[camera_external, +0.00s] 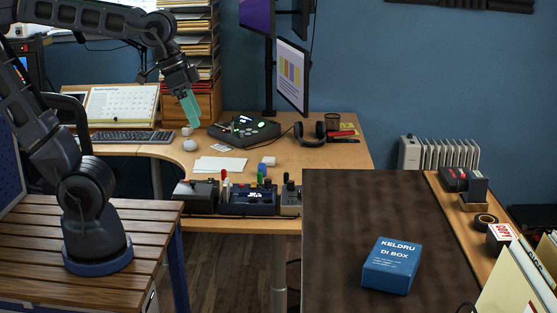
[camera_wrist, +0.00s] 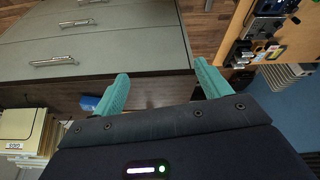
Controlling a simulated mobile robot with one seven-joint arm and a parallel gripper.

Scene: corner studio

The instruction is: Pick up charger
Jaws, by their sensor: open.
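My gripper (camera_external: 190,110) has teal fingers and hangs over the back left part of the wooden desk, pointing down. In the wrist view my gripper (camera_wrist: 160,82) shows its two fingers apart with nothing between them. I cannot tell for certain which thing is the charger. A small white block (camera_external: 268,161) on the desk, right of the white paper, could be it. Another small pale block (camera_external: 187,131) stands just below the fingertips, with a rounded pale thing (camera_external: 189,145) in front of it. The wrist view shows no clear charger.
The desk (camera_external: 230,180) also carries a keyboard (camera_external: 133,136), a black console (camera_external: 244,131), headphones (camera_external: 309,134) and control boxes (camera_external: 248,198) along the front. A blue box (camera_external: 391,265) lies on the dark tabletop (camera_external: 335,215). Grey drawers (camera_wrist: 100,42) fill the wrist view's upper left.

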